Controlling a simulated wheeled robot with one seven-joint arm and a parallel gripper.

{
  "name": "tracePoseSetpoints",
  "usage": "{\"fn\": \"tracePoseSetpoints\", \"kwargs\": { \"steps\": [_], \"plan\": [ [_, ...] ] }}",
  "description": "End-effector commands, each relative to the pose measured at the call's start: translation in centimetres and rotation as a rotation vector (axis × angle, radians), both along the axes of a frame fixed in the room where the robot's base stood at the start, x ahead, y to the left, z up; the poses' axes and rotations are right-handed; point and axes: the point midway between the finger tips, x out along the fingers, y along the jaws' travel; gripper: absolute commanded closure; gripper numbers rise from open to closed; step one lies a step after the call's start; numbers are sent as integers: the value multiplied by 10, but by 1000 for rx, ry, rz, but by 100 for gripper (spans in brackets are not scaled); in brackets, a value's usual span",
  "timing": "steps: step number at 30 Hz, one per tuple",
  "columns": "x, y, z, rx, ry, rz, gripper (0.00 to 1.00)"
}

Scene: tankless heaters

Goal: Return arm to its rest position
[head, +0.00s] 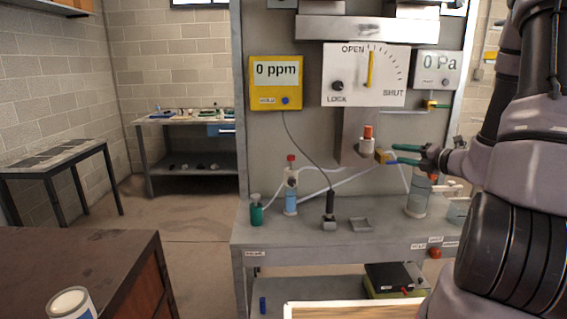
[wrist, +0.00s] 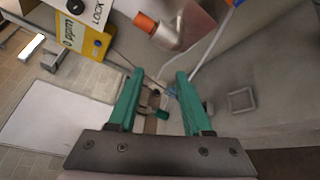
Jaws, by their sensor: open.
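My gripper (head: 408,155) is at the right of the head view, in front of the heater panel and above the grey bench. Its green fingers point left, close to a yellow fitting (head: 384,157) beside the orange-capped pipe (head: 367,140); I cannot tell whether they touch. In the wrist view my gripper (wrist: 158,78) has its two green fingers spread apart, with nothing held between them. The orange-capped pipe also shows there (wrist: 155,28), beyond the fingertips. My arm fills the right side of the head view.
The grey bench (head: 340,238) carries a green bottle (head: 256,214), a blue-filled cylinder (head: 291,200) and a black probe (head: 329,207). A yellow meter (head: 275,83) and a white gauge panel (head: 364,75) hang above. A brown cabinet (head: 75,265) stands front left. Floor between is clear.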

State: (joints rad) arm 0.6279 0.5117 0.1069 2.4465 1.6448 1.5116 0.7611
Motion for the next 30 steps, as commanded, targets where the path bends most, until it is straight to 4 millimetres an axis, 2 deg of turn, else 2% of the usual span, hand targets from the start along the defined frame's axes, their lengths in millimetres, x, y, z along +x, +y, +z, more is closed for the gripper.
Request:
{"fn": "tracePoseSetpoints", "kwargs": {
  "steps": [1,5,9,12,14,17,21,24,29,30],
  "plan": [
    [-4,18,15,-68,-33,73,50],
    [-27,73,50,-303,-143,321,50],
    [-73,128,81,-632,-313,635,50],
    [-109,154,95,-876,-450,845,50],
    [-131,164,101,-1024,-535,965,50],
    [-164,172,111,-1277,-687,1153,50],
    [-203,167,124,-1644,-902,1390,50],
    [-224,156,138,-1914,-1053,1536,50],
    [-245,134,162,-2290,-1236,1704,50],
    [-248,130,168,2288,1226,-1676,50]
  ]
}}
